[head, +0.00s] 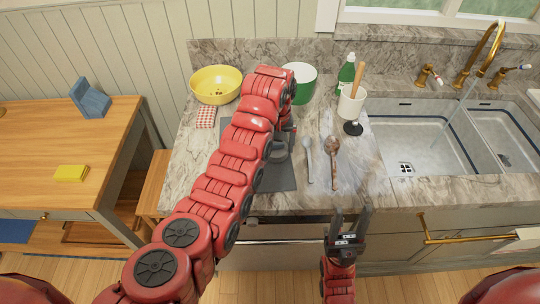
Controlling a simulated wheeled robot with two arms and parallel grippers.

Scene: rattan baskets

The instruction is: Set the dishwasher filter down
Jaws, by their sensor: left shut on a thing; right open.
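My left arm reaches over the counter, and its wrist hides most of my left gripper (287,128). The gripper is shut on a grey rounded piece, the dishwasher filter (279,152), just over the dark grey mat (280,178). Much of the filter is hidden by my arm, and I cannot tell whether it touches the mat. My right gripper (350,219) is open and empty, in front of the counter's front edge.
A ladle (308,160) and a wooden spoon (332,163) lie right of the mat. Behind stand a yellow bowl (216,85), a green-and-white pot (303,83), a utensil crock (350,104) and a green bottle (346,72). The sink (415,130) is at right.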

